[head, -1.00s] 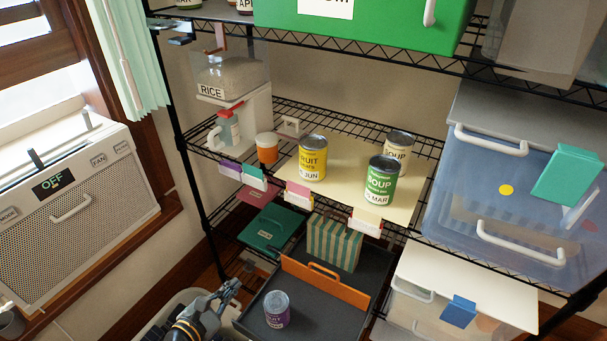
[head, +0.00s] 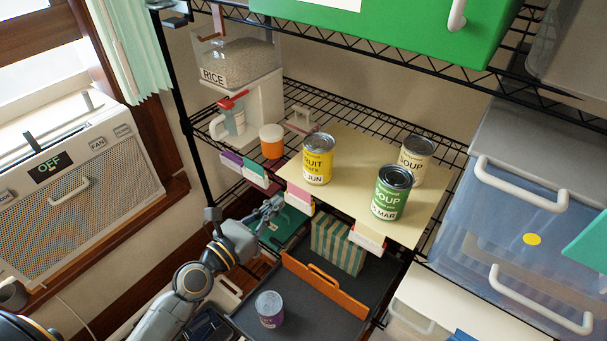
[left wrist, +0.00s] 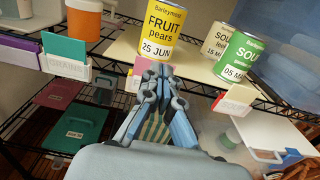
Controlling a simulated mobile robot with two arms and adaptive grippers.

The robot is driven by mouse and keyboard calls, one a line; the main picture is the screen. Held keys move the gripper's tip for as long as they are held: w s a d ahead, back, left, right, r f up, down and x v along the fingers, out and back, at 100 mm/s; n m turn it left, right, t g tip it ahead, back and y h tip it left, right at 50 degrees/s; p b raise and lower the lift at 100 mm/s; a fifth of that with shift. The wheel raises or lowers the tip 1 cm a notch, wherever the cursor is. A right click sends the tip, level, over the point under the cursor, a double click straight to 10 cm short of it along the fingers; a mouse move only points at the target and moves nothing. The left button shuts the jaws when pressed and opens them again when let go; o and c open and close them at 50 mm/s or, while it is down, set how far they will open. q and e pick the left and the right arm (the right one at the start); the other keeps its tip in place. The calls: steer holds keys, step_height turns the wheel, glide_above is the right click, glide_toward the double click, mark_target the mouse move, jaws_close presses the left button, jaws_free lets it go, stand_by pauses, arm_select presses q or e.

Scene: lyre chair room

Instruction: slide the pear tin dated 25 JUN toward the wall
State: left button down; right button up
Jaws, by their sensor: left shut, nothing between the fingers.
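The yellow pear tin (head: 318,165) stands upright near the front left of a cream mat (head: 350,160) on the middle wire shelf. In the left wrist view the tin (left wrist: 165,30) reads "FRUIT pears 25 JUN". My left gripper (head: 274,205) is shut and empty, in front of the shelf and lower left of the tin in the head view. In the left wrist view its fingertips (left wrist: 160,74) show just below the tin's base; I cannot tell whether they touch anything. My right gripper is not in view.
A green soup tin (head: 392,195) and a cream soup tin (head: 415,160) stand right of the pear tin. An orange jar (head: 271,142) stands to its left. Label clips (head: 300,197) line the shelf edge. Bare mat lies behind the pear tin, toward the wall.

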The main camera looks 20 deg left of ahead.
arm_select(q)
glide_toward(311, 174)
steer(key=w, duration=0.1)
steer(key=p+x, duration=0.1)
steer(key=x, duration=0.4)
steer(key=shift+w+d+r, duration=0.1)
steer(key=shift+w+d, duration=0.2)
steer(key=shift+w, duration=0.2)
steer(key=x, duration=0.3)
steer(key=shift+w, duration=0.3)
steer(key=shift+s, duration=0.1)
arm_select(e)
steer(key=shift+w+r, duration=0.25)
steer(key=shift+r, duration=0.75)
arm_select(q)
steer(key=shift+s+p, duration=0.1)
steer(key=shift+p, duration=0.2)
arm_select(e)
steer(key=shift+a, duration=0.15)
